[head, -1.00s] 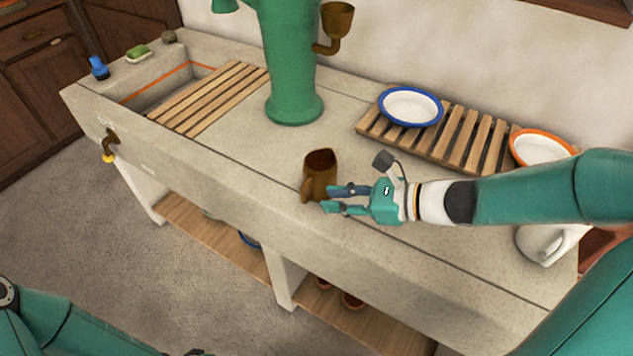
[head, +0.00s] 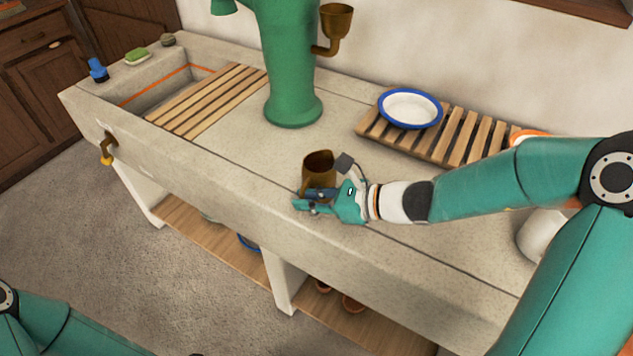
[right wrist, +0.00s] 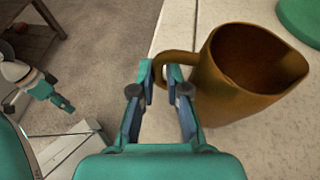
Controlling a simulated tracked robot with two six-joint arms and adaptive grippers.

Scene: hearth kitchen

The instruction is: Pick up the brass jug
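The brass jug (head: 318,166) stands upright on the stone counter, near its front edge. In the right wrist view the jug (right wrist: 235,85) is at the right, with its loop handle (right wrist: 172,57) turned toward my right gripper. My right gripper (head: 303,204) is at the jug's near side in the head view and covers its lower part and handle. In the right wrist view its fingers (right wrist: 158,82) are parted, with the handle at the fingertips; firm contact cannot be made out. My left gripper (right wrist: 62,103) shows small at the left of the right wrist view, its opening unclear.
A green pump column (head: 292,75) with a brass spout stands behind the jug. A blue-rimmed plate (head: 410,108) sits on a slatted wooden rack (head: 455,135) at the back right. A white vessel (head: 541,235) is partly hidden by my right arm. The counter left of the jug is clear.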

